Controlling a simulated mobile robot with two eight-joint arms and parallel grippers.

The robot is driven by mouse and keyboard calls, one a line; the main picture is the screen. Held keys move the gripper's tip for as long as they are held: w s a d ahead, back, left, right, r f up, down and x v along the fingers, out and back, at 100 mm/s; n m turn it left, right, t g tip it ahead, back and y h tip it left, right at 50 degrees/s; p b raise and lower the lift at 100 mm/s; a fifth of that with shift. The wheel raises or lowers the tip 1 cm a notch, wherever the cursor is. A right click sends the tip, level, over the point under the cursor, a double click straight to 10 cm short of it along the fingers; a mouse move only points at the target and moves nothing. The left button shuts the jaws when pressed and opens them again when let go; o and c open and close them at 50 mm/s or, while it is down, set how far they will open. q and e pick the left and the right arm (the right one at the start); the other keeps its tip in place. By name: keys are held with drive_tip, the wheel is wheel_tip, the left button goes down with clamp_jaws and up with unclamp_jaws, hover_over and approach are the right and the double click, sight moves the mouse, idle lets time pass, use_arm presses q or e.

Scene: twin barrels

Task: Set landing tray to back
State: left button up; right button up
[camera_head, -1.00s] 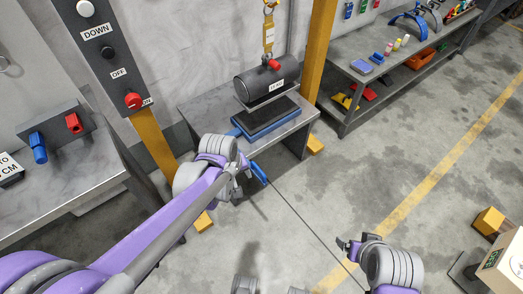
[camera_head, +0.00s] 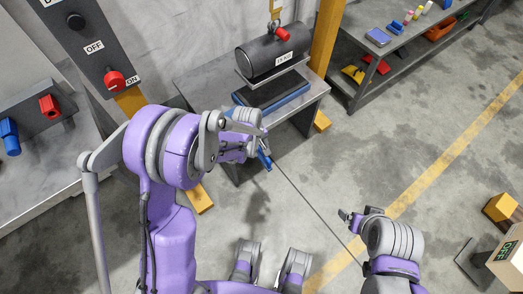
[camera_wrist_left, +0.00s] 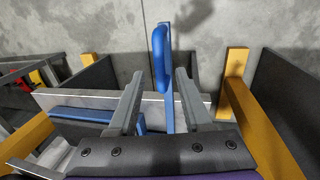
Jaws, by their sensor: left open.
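The landing tray (camera_head: 291,102), blue with a dark pad on top, sits on the small grey table (camera_head: 312,98) under a hanging dark barrel (camera_head: 272,52). Part of the blue tray also shows in the left wrist view (camera_wrist_left: 82,115). A blue loop handle (camera_head: 265,160) sticks out in front of the table. In the left wrist view the handle (camera_wrist_left: 160,60) rises between the fingers. My left gripper (camera_head: 257,142) is open, its two fingers (camera_wrist_left: 160,100) on either side of the handle's blue bar. My right gripper (camera_head: 347,217) is out over the floor, its jaw gap unclear.
A control post (camera_head: 93,45) with a red knob stands at the left, beside a bench (camera_head: 70,150) with blue and red fittings. A shelf bench (camera_head: 400,50) with small coloured items stands at the back right. A box (camera_head: 510,258) is at the right edge. The middle floor is clear.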

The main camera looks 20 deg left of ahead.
use_arm(q)
drive_tip(key=shift+w+d+f, duration=0.1)
drive_tip(key=shift+w+f, duration=0.05)
drive_tip(key=shift+f, duration=0.55)
drive_tip(key=shift+w+d+f, duration=0.1)
drive_tip(key=shift+f, duration=0.55)
clamp_jaws()
idle(0.4)
